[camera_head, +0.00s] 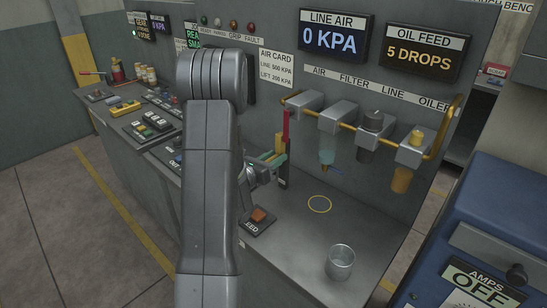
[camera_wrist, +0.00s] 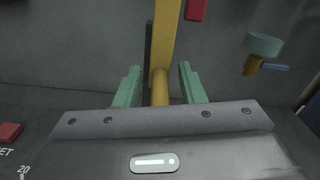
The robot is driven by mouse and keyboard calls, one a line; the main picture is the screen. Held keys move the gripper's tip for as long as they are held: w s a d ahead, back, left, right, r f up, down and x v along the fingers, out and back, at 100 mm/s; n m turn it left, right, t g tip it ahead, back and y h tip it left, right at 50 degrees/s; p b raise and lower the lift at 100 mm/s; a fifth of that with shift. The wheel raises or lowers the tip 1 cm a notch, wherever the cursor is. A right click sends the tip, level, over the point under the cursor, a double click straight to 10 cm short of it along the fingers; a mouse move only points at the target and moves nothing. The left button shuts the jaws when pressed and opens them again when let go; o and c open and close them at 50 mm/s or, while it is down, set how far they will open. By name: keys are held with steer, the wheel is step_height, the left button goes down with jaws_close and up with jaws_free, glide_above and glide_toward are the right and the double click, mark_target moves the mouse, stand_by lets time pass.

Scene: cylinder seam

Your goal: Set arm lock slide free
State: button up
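My gripper (camera_wrist: 160,82) has two green fingers standing apart in the wrist view. A yellow bar with a round yellow stem (camera_wrist: 160,88) lies between them, with a gap visible on each side. The red piece also shows in the wrist view (camera_wrist: 196,9), at the top. No readable label marks the arm lock slide, so I cannot tell which part it is.
A FEED button (camera_head: 258,215) and a clear cup (camera_head: 340,262) stand on the bench. A blue machine (camera_head: 480,245) is at right.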

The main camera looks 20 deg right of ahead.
steer(key=shift+c, duration=0.5)
jaws_close()
step_height(320, 180, down, 5)
steer(key=b, duration=0.5)
steer(key=shift+s, duration=0.1)
steer(key=shift+o, duration=0.5)
jaws_free()
steer(key=shift+f, duration=0.1)
steer(key=shift+a, duration=0.15)
steer(key=b+v, duration=0.3)
steer(key=v, duration=1)
steer(key=shift+s+a, duration=0.15)
steer(key=shift+a, duration=0.15)
